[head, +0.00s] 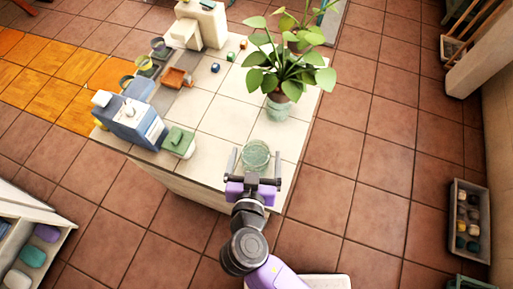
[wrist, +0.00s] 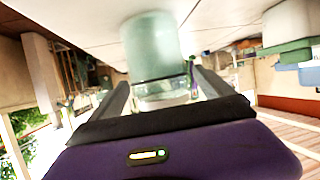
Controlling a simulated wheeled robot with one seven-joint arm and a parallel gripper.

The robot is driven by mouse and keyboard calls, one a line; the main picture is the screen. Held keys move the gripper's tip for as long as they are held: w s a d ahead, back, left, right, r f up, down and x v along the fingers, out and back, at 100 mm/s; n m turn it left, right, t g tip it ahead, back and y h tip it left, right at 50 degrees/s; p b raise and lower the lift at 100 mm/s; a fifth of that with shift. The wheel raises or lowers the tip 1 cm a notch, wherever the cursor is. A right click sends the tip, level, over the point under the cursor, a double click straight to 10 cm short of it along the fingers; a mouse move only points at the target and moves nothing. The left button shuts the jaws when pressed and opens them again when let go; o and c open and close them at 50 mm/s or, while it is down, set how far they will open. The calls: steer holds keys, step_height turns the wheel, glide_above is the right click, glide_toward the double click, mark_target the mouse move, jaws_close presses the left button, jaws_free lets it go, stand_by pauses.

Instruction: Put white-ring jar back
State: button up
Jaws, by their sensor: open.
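A pale green glass jar (head: 255,153) stands on the white tiled counter (head: 218,118) near its front right corner. My gripper (head: 254,166) is open, with one finger on each side of this jar. In the wrist view the jar (wrist: 150,45) shows large ahead of my open gripper (wrist: 160,80), and that picture appears upside down. I cannot tell whether the fingers touch it. A white ring is not clear on it. A second pale green jar or pot (head: 277,107) stands behind it, under a leafy plant.
The leafy plant (head: 290,75) spreads over the counter's right side. A blue-grey box (head: 133,118) and a green-topped container (head: 178,141) stand at the left. An orange-brown tray (head: 177,78) and small cubes lie farther back. The counter's middle is clear.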

steer(key=b+v, duration=0.1)
steer(key=v, duration=0.7)
steer(key=shift+s, duration=0.25)
steer(key=shift+d, duration=0.1)
steer(key=s+d+f, duration=0.1)
steer(key=d+f, duration=0.1)
steer(key=s+d+f+n+g+y, duration=0.1)
steer(key=d+f, duration=0.1)
steer(key=s+d+f+n+g+y, duration=0.1)
steer(key=s+d, duration=0.1)
steer(key=shift+s+d+f, duration=0.15)
steer(key=shift+f, duration=0.25)
steer(key=s+d+r+m+t, duration=0.1)
steer(key=s+d+r+t, duration=0.2)
steer(key=s+d+r, duration=0.9)
steer(key=d+r, duration=0.1)
steer(key=d, duration=0.1)
steer(key=shift+d+r+t+h, duration=0.3)
steer(key=shift+d+r+h, duration=0.05)
steer(key=shift+d+h, duration=0.05)
